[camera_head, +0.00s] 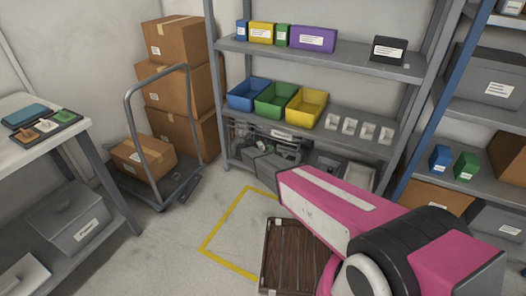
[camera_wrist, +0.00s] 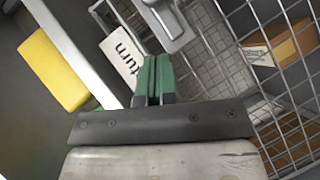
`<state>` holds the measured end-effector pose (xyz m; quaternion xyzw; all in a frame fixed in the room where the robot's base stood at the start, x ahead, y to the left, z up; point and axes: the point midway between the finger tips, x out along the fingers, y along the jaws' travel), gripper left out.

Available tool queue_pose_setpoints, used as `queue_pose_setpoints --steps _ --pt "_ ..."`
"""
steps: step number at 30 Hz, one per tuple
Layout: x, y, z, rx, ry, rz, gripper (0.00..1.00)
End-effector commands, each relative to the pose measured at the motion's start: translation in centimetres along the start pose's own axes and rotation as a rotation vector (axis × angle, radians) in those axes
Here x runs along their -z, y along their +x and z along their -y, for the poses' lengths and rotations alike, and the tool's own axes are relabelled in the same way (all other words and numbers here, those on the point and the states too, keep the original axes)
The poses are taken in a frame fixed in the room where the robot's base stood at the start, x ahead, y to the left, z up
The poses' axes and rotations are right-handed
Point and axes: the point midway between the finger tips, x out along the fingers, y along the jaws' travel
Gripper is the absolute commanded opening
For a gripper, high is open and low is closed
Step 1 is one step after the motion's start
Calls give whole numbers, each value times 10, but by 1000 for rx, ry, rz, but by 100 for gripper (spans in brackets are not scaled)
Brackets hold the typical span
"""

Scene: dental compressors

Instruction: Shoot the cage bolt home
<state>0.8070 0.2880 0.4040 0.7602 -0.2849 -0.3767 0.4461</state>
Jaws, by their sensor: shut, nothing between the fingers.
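My gripper (camera_wrist: 154,70) shows in the wrist view, its green fingers closed together with nothing between them. Just beyond the fingertips, at the top edge, is a light grey metal fitting (camera_wrist: 172,28) with a rounded end; it looks like part of the bolt, but its upper part is cut off. I cannot tell whether the fingertips touch it. The wire mesh of the cage (camera_wrist: 262,28) runs behind and to the right. A white label (camera_wrist: 124,55) with dark lettering lies left of the fingers, partly hidden. The head view shows neither the bolt nor my gripper clearly.
A carton (camera_wrist: 283,44) sits behind the mesh, and a yellow block (camera_wrist: 52,70) lies at left in the wrist view. In the head view, a brown slatted crate (camera_head: 290,250) stands by a yellow floor line (camera_head: 222,222). A trolley (camera_head: 160,190) and shelving (camera_head: 300,60) stand beyond.

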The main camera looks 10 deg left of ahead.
Motion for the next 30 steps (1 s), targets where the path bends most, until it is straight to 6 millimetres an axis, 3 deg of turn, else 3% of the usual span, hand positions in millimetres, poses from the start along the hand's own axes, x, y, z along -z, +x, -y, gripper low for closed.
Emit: queue_pose_setpoints --steps 4,10,26,30 --pt "0 28 0 -1 0 1 0" --pt "-21 44 -1 0 0 0 0" --pt "-28 52 0 0 0 0 0" --pt "-39 58 -7 0 0 1 0"
